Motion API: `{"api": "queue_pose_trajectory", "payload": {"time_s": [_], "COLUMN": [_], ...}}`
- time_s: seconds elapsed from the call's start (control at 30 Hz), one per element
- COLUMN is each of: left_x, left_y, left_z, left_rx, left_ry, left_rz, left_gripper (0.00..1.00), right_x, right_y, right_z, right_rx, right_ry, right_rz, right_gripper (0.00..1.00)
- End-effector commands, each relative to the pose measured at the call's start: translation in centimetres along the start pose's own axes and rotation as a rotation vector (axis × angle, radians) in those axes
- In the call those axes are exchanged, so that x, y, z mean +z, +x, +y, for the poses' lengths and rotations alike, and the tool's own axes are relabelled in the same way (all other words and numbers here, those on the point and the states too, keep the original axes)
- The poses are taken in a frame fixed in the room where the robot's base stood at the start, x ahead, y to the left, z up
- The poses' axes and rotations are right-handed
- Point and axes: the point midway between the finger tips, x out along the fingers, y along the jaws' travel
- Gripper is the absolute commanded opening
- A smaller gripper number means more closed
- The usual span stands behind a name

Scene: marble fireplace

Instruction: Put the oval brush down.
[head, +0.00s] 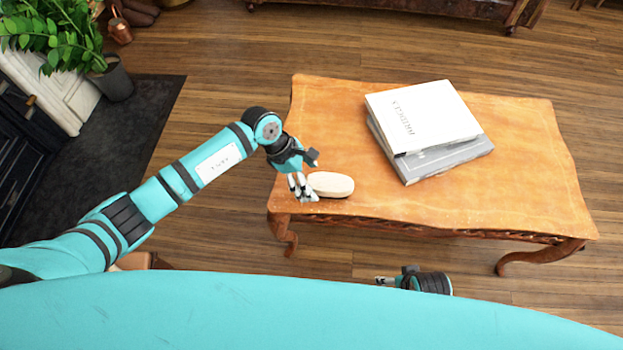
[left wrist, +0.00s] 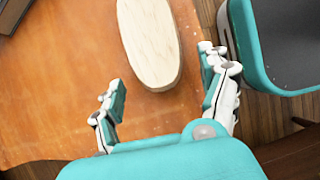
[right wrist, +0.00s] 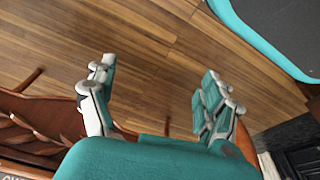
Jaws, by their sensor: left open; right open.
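The oval brush (head: 332,184) is pale wood and lies on the left front part of the wooden table (head: 530,170). In the left wrist view the brush (left wrist: 150,40) lies flat ahead of the fingertips, with bare table around it. My left gripper (head: 305,180) is open at the brush's left end; in its wrist view the fingers (left wrist: 162,77) are spread apart and hold nothing. My right gripper (right wrist: 155,78) is open and empty, over the floor beside the table. In the head view only a small part of the right arm shows below the table's front edge.
Two stacked books (head: 425,118), a white one on a grey one, lie on the middle of the table. The table's right part is clear. A potted plant (head: 112,78) stands on the dark hearth at the left. Wooden floor (head: 210,130) surrounds the table.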

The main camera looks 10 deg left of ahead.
Motion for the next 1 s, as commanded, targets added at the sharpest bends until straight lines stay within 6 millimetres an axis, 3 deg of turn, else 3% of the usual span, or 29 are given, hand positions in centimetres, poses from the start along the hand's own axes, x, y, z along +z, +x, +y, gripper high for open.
{"api": "queue_pose_trajectory", "payload": {"time_s": [0.2,0.43,0.63,1.0], "left_x": [0.0,0.0,0.0,0.0], "left_y": [-5.2,-9.1,-10.4,-10.4], "left_z": [0.1,0.1,0.0,0.0], "left_rx": [0.004,0.002,0.0,0.0], "left_ry": [0.002,0.001,0.0,0.0], "left_rz": [0.002,0.0,0.0,-0.001], "left_gripper": [0.78,0.78,0.78,0.78], "right_x": [1.5,2.5,2.9,2.9], "right_y": [2.0,3.4,3.8,3.8], "right_z": [-0.2,-0.3,-0.3,-0.3], "right_rx": [-0.003,-0.004,-0.004,-0.004], "right_ry": [-0.003,-0.005,-0.005,-0.005], "right_rz": [-0.018,-0.025,-0.029,-0.029], "right_gripper": [0.83,0.83,0.83,0.83]}}
